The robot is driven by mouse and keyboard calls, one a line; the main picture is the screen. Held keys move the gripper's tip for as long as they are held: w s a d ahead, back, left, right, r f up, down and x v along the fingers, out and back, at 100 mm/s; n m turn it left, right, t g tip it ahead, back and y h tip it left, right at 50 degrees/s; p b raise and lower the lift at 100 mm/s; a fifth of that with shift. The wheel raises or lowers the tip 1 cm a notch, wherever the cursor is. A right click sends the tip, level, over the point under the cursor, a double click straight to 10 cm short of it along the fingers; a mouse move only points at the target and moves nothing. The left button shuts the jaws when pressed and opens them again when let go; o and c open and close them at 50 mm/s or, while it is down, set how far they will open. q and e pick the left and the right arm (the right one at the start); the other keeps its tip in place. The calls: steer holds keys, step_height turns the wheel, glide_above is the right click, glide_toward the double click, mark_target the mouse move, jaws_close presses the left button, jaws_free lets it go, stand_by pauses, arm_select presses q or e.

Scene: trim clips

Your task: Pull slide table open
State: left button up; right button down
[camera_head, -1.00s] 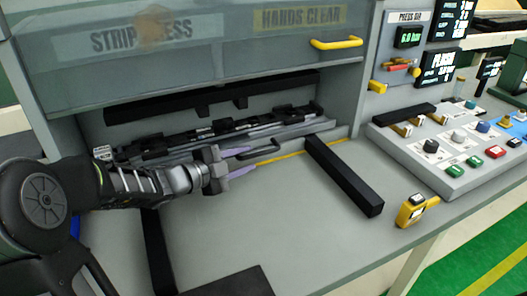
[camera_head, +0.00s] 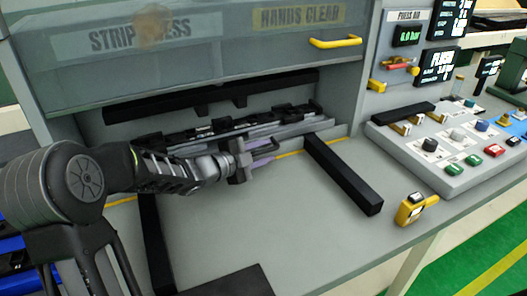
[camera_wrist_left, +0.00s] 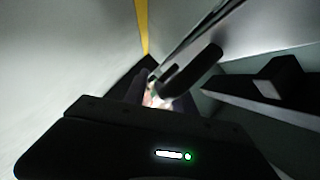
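The slide table (camera_head: 290,130) is a grey tray carrying black fixtures, sitting inside the press opening under the raised clear guard. Its black handle (camera_wrist_left: 195,72) shows as a dark bar in the wrist view, close to my fingertips. My left gripper (camera_head: 264,153) reaches in from the left, just in front of the slide table. Its two pale purple fingers are apart, around or beside the handle; the gripper hides most of the handle in the head view, and I cannot tell whether they touch. My right gripper is not in view.
Two black rails (camera_head: 343,176) run forward over the grey worktop (camera_head: 270,215), with clear surface between them. A yellow device (camera_head: 411,208) stands near the front edge. A button panel (camera_head: 450,145) is at the right. The guard has a yellow handle (camera_head: 336,43).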

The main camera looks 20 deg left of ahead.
arm_select(q)
jaws_close()
stand_by(1.2)
